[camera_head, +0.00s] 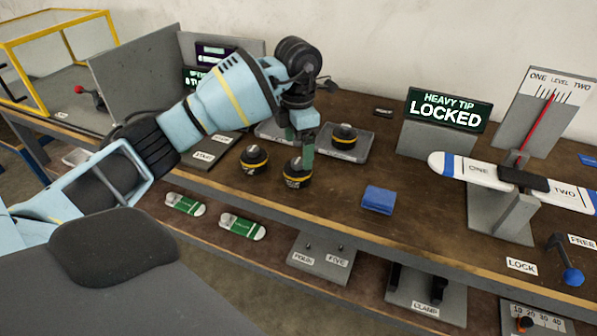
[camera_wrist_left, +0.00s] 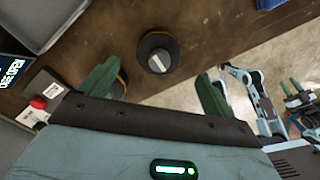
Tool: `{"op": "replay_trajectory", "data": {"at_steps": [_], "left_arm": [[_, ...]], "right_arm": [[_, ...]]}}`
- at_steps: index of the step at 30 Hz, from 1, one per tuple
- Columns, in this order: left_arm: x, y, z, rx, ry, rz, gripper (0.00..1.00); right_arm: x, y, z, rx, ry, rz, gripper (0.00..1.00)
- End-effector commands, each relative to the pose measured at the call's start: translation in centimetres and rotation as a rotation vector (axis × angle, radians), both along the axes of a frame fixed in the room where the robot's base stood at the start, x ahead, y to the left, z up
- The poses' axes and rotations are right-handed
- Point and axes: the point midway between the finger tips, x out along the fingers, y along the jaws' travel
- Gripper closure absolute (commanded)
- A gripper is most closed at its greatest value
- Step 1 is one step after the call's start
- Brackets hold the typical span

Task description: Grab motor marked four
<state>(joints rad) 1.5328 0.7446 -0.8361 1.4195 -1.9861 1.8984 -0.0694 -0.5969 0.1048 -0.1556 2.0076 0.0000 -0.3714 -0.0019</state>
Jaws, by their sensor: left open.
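Three black round motors with yellow bands show in the head view. One motor (camera_head: 297,175) stands right below my left gripper (camera_head: 303,155), partly covered by its finger. A second motor (camera_head: 254,161) stands just left of it, and a third motor (camera_head: 344,136) sits on a grey tray (camera_head: 361,154). Their marks are too small to read. In the left wrist view, my open, empty left gripper (camera_wrist_left: 156,88) has a motor (camera_wrist_left: 158,54) ahead between its green fingers. Another motor (camera_wrist_left: 122,78) is partly hidden behind the left finger. What seems my right gripper (camera_wrist_left: 294,90) is small at the right edge.
A blue block (camera_head: 378,199) lies right of the motors. The HEAVY TIP LOCKED sign (camera_head: 448,109) and the ONE/TWO balance (camera_head: 500,215) stand farther right. A lower shelf holds green-labelled bottles (camera_head: 242,226) and a plate labelled FOUR and FIVE (camera_head: 321,262).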

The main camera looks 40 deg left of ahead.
Motion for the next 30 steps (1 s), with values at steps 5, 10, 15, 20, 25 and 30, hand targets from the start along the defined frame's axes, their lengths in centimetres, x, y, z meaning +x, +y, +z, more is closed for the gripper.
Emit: {"op": "replay_trajectory", "data": {"at_steps": [5,10,15,20,25,30], "left_arm": [[0.0,0.0,-1.3,-0.001,0.000,0.000,0.11],[-0.1,0.0,-2.1,0.000,0.002,0.000,0.11],[-0.3,0.1,-4.5,-0.001,0.002,0.000,0.11],[-0.3,0.1,-6.1,-0.001,0.000,-0.001,0.11],[-0.2,0.1,-6.4,-0.001,-0.002,0.000,0.11],[-0.2,0.1,-6.4,-0.001,-0.002,-0.001,0.18]], "right_arm": [[0.1,0.0,0.1,0.001,-0.003,0.000,0.64],[0.6,0.0,0.3,0.001,-0.012,-0.001,0.64],[0.9,0.0,0.7,0.001,-0.021,-0.001,0.64],[0.9,0.0,0.7,0.001,-0.021,-0.001,0.64],[0.9,0.0,0.7,0.001,-0.021,-0.001,0.64],[0.9,0.0,0.7,0.000,-0.021,0.000,0.64]]}}
